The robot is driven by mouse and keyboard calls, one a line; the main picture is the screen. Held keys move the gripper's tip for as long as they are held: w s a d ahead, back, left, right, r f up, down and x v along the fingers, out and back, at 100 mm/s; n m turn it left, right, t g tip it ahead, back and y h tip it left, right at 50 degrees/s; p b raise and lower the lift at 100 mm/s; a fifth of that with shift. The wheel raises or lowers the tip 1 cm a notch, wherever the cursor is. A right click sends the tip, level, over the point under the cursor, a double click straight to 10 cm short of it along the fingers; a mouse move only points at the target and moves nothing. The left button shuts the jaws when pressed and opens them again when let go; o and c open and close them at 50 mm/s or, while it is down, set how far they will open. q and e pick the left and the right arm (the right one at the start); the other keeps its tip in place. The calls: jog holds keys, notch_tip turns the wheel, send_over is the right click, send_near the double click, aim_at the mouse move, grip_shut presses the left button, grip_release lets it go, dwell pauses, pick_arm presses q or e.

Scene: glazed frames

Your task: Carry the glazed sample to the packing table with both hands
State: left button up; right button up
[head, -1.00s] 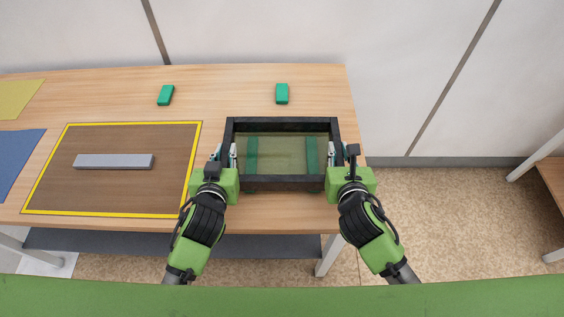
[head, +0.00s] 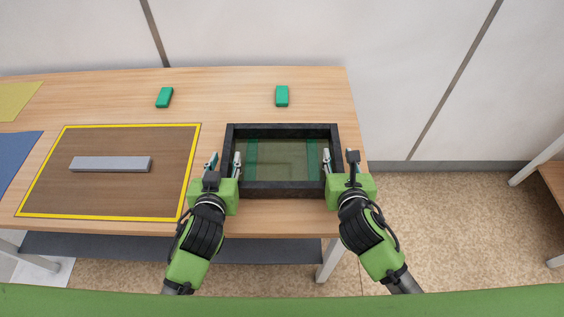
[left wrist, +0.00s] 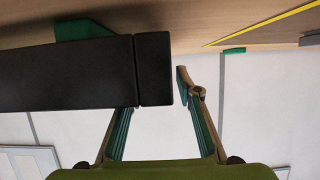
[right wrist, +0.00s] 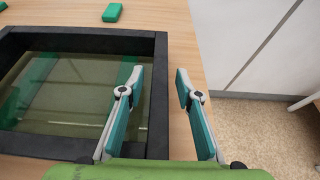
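The glazed sample is a dark rectangular frame (head: 282,190) around a greenish glass pane (head: 283,155), near the right end of the wooden table. Green strips show through the pane. My left gripper (head: 224,162) is open, its fingers either side of the frame's left bar; the left wrist view shows a dark frame end (left wrist: 153,70) between the fingers, with the left finger partly hidden behind it. My right gripper (head: 339,157) is open around the right bar. In the right wrist view that bar (right wrist: 158,105) lies between the spread fingers, with visible gaps.
A brown mat with a yellow border (head: 110,195) lies left, with a grey bar (head: 110,164) on it. Two green blocks (head: 164,97) (head: 282,96) lie behind. Blue (head: 14,160) and yellow (head: 17,100) patches are far left.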

jog(key=shift+s, duration=0.1)
pick_arm(q)
jog(key=v, duration=1)
jog(key=shift+s+r, duration=0.25)
jog(key=shift+s, duration=0.1)
pick_arm(e)
jog(key=v, duration=1.2)
